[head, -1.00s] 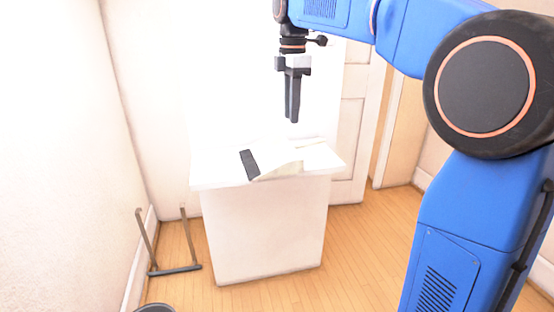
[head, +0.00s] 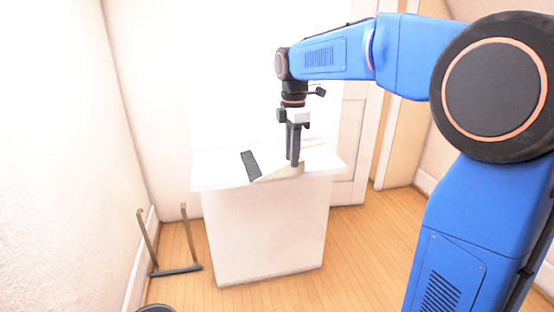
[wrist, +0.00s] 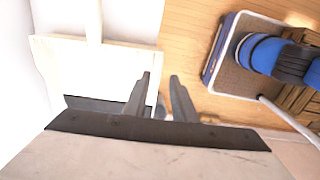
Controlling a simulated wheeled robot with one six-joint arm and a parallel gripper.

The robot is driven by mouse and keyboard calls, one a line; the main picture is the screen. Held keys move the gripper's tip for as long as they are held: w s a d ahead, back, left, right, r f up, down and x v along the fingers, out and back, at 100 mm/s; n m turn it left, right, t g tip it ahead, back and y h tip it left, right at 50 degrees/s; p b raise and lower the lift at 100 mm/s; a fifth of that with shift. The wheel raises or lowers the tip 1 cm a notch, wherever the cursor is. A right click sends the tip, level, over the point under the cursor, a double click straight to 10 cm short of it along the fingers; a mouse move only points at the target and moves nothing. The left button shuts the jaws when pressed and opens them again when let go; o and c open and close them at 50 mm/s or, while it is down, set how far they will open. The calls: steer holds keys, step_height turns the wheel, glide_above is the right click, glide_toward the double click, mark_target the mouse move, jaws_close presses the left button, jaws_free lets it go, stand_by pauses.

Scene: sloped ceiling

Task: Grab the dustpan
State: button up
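The dustpan (head: 276,172) lies on a white cabinet top (head: 215,180). It is a pale cream pan with a dark strip at its left end in the head view. Its pale handle points right there, partly hidden by my gripper. In the wrist view the pan (wrist: 105,68) shows its handle running up and its dark edge at the bottom. My gripper (head: 294,163) points down at the pan's near side. In the wrist view its two fingers (wrist: 160,76) are apart, with the pan's right edge appearing between the tips. I cannot tell whether they touch it.
The white cabinet stands against the back wall. A dark metal frame (head: 176,271) stands on the floor left of it, and a dark round rim (head: 155,308) shows at the bottom. Wooden floor (head: 360,245) is clear to the right. A door (head: 350,150) is behind.

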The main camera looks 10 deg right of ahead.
step_height(320, 180, down, 4)
steer(key=shift+w+d, duration=0.1)
steer(key=shift+c, duration=0.3)
jaws_close()
steer(key=shift+r, duration=0.2)
